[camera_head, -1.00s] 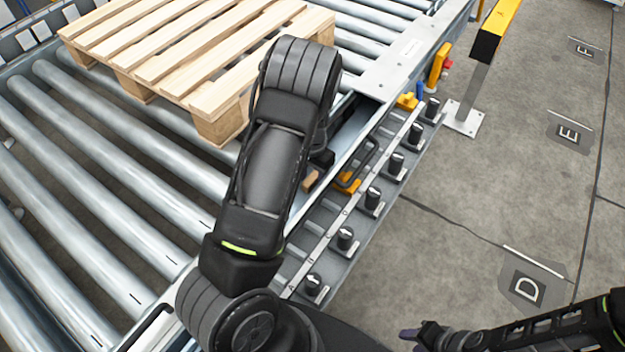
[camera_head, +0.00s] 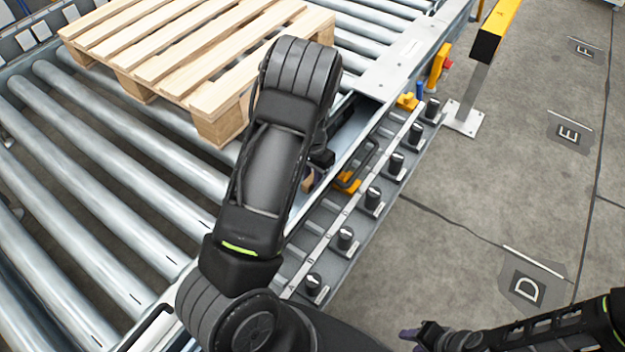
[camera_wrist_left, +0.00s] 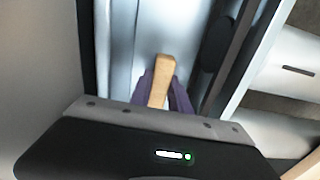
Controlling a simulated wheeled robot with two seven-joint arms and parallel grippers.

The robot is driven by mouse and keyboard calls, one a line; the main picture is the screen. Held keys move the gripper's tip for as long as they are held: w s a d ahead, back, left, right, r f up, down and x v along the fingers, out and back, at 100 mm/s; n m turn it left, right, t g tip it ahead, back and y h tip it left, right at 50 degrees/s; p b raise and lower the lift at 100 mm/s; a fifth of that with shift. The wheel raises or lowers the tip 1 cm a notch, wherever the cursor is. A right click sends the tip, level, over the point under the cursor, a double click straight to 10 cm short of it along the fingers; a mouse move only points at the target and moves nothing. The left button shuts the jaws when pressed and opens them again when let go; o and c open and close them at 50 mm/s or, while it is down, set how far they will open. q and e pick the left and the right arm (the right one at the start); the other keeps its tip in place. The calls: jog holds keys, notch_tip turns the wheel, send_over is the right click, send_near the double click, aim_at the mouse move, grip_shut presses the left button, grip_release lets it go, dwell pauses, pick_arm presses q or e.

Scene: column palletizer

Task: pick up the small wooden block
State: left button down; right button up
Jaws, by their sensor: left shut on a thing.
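The small wooden block (camera_wrist_left: 161,76) is a light tan piece that shows upright in the left wrist view. My left gripper (camera_wrist_left: 162,88) is shut on it, with its purple fingers on either side. In the head view a small part of the block (camera_head: 308,181) shows beside my left arm, at the conveyor's side rail. My left gripper (camera_head: 318,172) is mostly hidden there behind my forearm. My right gripper (camera_head: 408,335) is at the bottom right over the floor, and its fingers are too small to tell open from shut.
A wooden pallet (camera_head: 190,55) rests on the roller conveyor (camera_head: 110,160) at upper left. Black knobs (camera_head: 346,238) line the side rail, near a black handle (camera_head: 366,165) and yellow parts (camera_head: 407,102). A yellow post (camera_head: 495,30) stands beyond.

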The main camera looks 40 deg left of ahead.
aim_at(312, 177)
pick_arm(q)
notch_tip(312, 177, up, 10)
jog(key=shift+p, duration=0.8)
dwell(0.4)
